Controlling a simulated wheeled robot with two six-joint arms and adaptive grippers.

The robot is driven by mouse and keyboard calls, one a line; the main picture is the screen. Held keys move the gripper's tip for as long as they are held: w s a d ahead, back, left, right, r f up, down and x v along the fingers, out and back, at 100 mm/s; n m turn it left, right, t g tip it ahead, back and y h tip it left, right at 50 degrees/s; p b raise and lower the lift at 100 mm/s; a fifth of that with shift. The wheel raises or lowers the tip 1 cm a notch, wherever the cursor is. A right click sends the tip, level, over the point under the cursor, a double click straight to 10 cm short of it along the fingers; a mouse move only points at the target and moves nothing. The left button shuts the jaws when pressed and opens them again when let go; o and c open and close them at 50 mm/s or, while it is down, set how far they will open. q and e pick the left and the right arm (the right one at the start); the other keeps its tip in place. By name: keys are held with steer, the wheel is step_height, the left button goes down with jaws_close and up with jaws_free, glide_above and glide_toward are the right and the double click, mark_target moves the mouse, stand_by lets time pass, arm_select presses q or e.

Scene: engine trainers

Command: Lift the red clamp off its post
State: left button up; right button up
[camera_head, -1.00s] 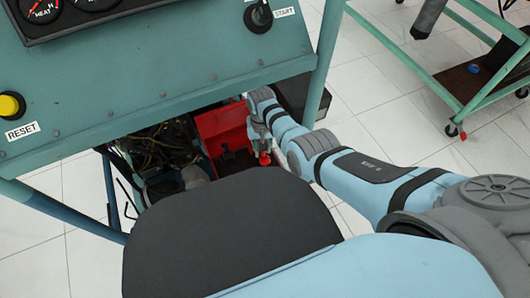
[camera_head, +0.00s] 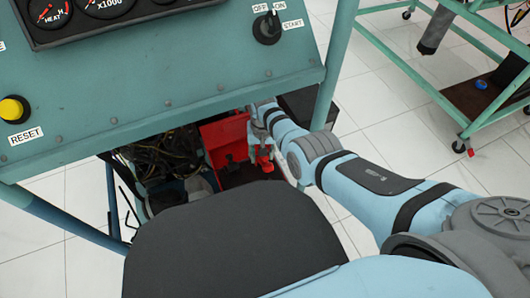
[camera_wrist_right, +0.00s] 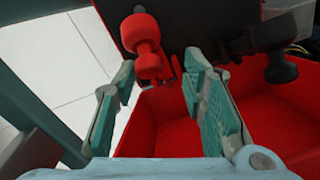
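The red clamp (camera_wrist_right: 147,48) is a rounded, two-lobed piece in the right wrist view, in front of the black battery top (camera_wrist_right: 185,18). It also shows as a small red shape (camera_head: 264,156) just below my right gripper in the head view. My right gripper (camera_wrist_right: 160,65) is open, its two teal-padded fingers well apart. The clamp lies between and just beyond the fingertips, nearer the left finger, with no clear grip on it. My left gripper is out of view.
A red tray (camera_wrist_right: 165,125) lies beneath the fingers. A black clamp (camera_wrist_right: 280,68) sits right of the red one. In the head view, the teal control panel (camera_head: 150,90) overhangs the work spot, and a frame leg (camera_head: 336,60) stands close to my right arm.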

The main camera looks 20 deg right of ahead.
steer(key=shift+s+d, duration=0.1)
steer(key=shift+d, duration=0.2)
step_height(320, 180, up, 12)
stand_by(0.3)
steer(key=shift+a, duration=0.1)
